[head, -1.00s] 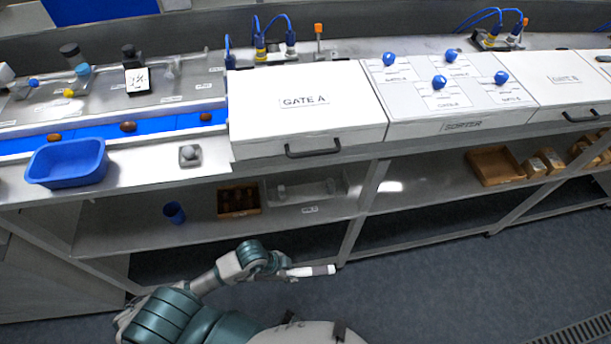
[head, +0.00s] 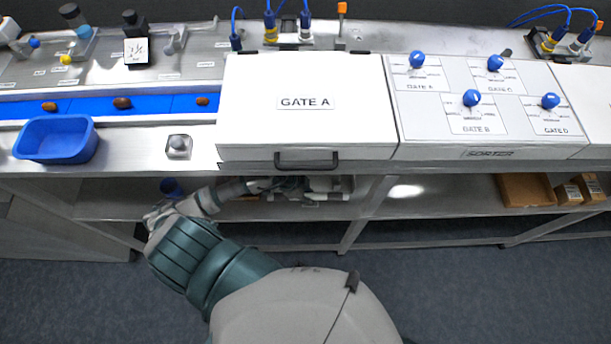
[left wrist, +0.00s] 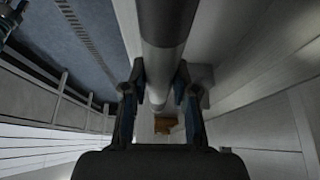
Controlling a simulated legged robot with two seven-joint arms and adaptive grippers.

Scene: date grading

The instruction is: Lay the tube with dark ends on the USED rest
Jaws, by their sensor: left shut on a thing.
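The tube (left wrist: 164,58) runs lengthwise between the fingers of my left gripper (left wrist: 160,78) in the left wrist view. It shows a grey band near the fingers, and its far end runs out of the picture at the top. The gripper is shut on it. In the head view my left gripper (head: 308,186) is at the lower shelf, below the GATE A box, and its fingers and the tube are hard to make out there. The USED rest cannot be told apart; my arm and the bench edge hide much of that shelf. My right gripper is not in view.
The bench front with the GATE A box (head: 310,110) and its handle (head: 306,160) overhangs the shelf (head: 430,195). A blue tub (head: 56,140) stands above. Cardboard boxes (head: 526,189) lie far right.

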